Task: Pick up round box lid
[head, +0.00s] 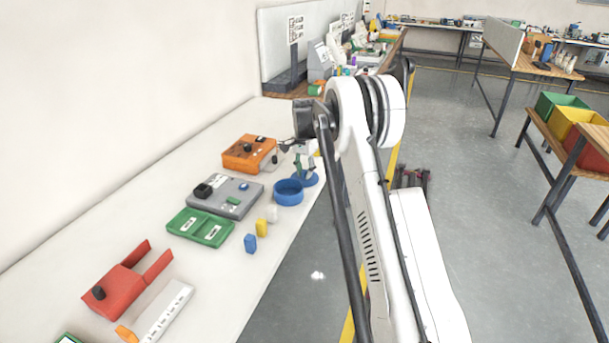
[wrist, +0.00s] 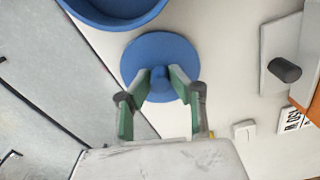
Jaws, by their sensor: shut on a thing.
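The round box lid is a flat blue disc with a knob in its middle; it shows in the wrist view (wrist: 135,60) and, partly hidden by my gripper, in the head view (head: 312,180). My gripper (wrist: 161,82) has its green fingers shut on the lid's knob, one finger on each side. It also shows in the head view (head: 304,168). The open blue round box (head: 288,194) stands just left of the lid, with its rim at the top of the wrist view (wrist: 125,22). I cannot tell whether the lid touches the table.
The white table (head: 215,300) also bears an orange box (head: 249,153), a grey box (head: 226,197), a green tray (head: 200,228) and a red fixture (head: 125,283). Small blue (head: 250,243) and yellow (head: 262,228) blocks stand near the table's right edge.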

